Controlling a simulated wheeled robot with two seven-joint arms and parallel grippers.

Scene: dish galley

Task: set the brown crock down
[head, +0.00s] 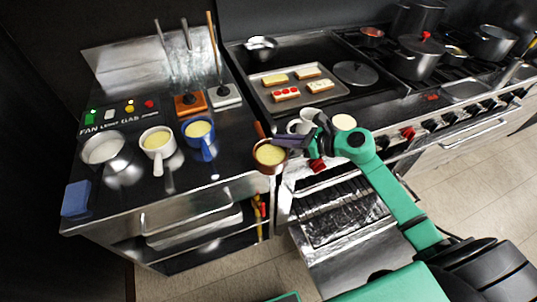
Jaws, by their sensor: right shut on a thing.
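The brown crock (268,167), with pale yellow contents, is in the middle of the head view by the right front edge of the counter. A short brown handle sticks up at its back left. My right gripper (287,143) is shut on the crock at its right side, and the arm reaches in from the lower right. The crock looks upright. I cannot tell whether its base touches anything. My left gripper is not in view.
On the dark counter (220,166) stand a blue pot (206,150), a white pot (157,155), a steel bowl (113,167) and a blue block (76,198). White cups (304,119) stand behind my gripper. A tray (335,92) of toasts lies on the stove.

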